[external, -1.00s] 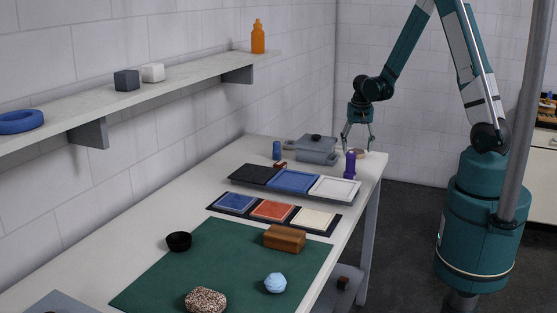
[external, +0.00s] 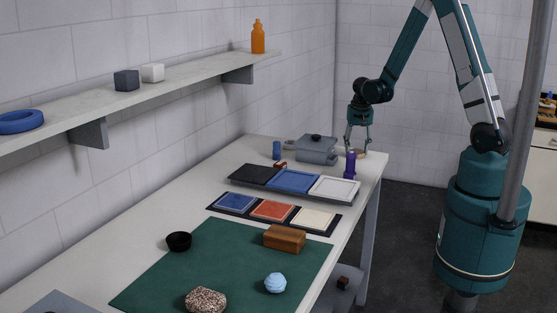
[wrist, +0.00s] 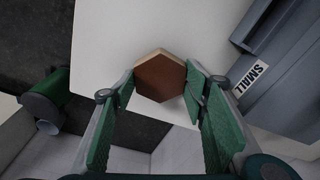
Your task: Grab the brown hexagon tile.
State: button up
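The brown hexagon tile (wrist: 160,77) lies on the white tabletop, dark brown on top with a pale rim. In the wrist view it sits between the two green fingers of my gripper (wrist: 160,82), whose tips meet its left and right edges. In the external view my gripper (external: 358,150) points down at the table's far end. The tile (external: 373,154) shows there only as a small tan patch, partly hidden by the fingers and a purple object.
A purple object (external: 350,164) stands close in front of my gripper. Trays (external: 293,182) and coloured tiles lie nearer. The table edge is close on the right.

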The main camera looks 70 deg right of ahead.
aim_at(357, 151)
jog(key=shift+c, duration=1.1)
jog(key=shift+r, duration=0.15)
notch_tip(357, 151, up, 10)
